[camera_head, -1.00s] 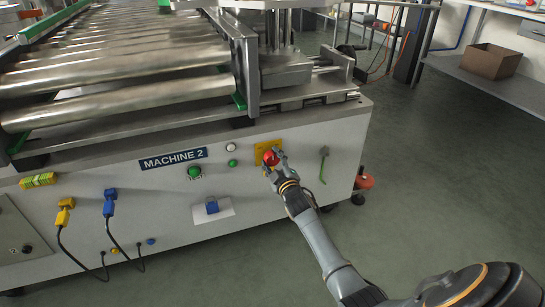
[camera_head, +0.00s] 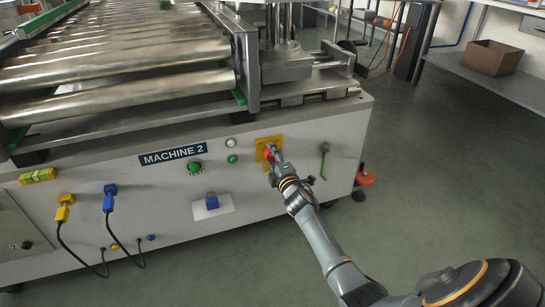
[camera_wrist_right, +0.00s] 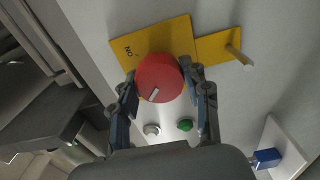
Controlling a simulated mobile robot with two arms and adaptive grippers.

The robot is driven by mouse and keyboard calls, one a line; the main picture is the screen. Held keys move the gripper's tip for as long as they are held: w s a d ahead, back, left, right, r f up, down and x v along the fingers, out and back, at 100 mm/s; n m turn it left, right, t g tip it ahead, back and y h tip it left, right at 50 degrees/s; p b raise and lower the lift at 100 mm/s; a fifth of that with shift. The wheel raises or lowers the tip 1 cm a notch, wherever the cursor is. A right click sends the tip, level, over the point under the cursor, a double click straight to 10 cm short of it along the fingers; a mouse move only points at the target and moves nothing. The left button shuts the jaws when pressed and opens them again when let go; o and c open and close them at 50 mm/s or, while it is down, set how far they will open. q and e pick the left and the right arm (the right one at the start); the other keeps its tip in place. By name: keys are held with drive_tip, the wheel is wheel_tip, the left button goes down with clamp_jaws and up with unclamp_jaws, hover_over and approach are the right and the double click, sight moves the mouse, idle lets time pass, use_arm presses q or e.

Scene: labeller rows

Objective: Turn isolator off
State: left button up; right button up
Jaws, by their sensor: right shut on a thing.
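The isolator is a round red knob with a light pointer mark on a yellow plate. The red knob (camera_wrist_right: 160,80) shows large in the right wrist view, with the yellow plate (camera_wrist_right: 130,45) behind it and the letters "ON" partly readable at one side. In the head view the yellow plate (camera_head: 259,148) sits on the machine's front panel, and my right gripper mostly covers the knob. My right gripper (camera_head: 271,156) is shut on the red knob, with one finger on each side of it in the wrist view (camera_wrist_right: 160,86). My left gripper is not in view.
Cabled yellow (camera_head: 64,206) and blue (camera_head: 109,200) plugs are at left.

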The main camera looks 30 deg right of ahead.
idle(0.5)
drive_tip(key=o, duration=1.2)
drive_tip(key=shift+c, duration=0.2)
drive_tip(key=v, duration=1.2)
drive_tip(key=shift+f, duration=0.1)
